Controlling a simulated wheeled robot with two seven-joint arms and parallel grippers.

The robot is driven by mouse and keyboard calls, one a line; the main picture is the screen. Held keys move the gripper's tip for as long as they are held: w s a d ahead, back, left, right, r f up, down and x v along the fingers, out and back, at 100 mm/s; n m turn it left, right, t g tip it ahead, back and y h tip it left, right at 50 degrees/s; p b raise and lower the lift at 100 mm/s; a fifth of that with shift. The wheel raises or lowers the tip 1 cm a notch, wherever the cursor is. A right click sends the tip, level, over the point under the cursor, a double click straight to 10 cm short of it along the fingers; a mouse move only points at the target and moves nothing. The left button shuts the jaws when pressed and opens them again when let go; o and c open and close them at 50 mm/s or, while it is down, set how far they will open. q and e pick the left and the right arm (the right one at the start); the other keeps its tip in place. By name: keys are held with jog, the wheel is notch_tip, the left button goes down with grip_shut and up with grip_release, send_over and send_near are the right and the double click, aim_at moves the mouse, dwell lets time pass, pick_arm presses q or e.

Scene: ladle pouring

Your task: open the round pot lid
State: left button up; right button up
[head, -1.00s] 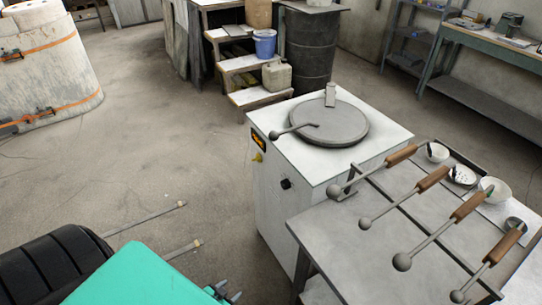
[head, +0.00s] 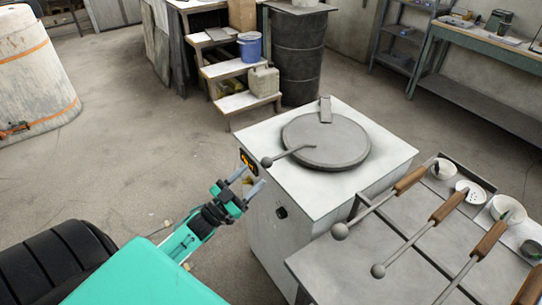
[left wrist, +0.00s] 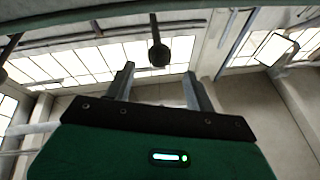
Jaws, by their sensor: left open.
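The round grey pot lid (head: 326,146) lies flat and shut on top of the white box-shaped furnace (head: 268,143). Its handle (head: 285,157) is a thin rod with a ball end that sticks out to the left past the furnace's top edge. A small hinge block (head: 325,109) stands at the lid's far side. My left gripper (head: 247,182) is open and empty, in front of the furnace's left side and a little below the ball end. In the left wrist view, the open fingers (left wrist: 158,88) point up, with the dark ball (left wrist: 159,54) beyond and between them. My right gripper is not in view.
A grey table (head: 385,262) stands at the lower right, close to the furnace. It carries several wooden-handled ladles (head: 380,203) and white bowls (head: 507,208). Steps (head: 246,101) and a dark barrel (head: 298,58) stand behind.

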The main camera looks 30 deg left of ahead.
aim_at(270, 159)
pick_arm(q)
jog(key=p+x, duration=0.2)
jog(key=x, duration=0.6)
jog(key=shift+w+r, duration=0.1)
jog(key=shift+w+d+r, duration=0.1)
jog(key=shift+w, duration=0.3)
jog(key=shift+d, duration=0.1)
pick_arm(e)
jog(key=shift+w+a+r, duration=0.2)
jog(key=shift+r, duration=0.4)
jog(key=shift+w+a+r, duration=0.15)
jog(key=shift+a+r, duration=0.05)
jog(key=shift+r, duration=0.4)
pick_arm(q)
grip_shut()
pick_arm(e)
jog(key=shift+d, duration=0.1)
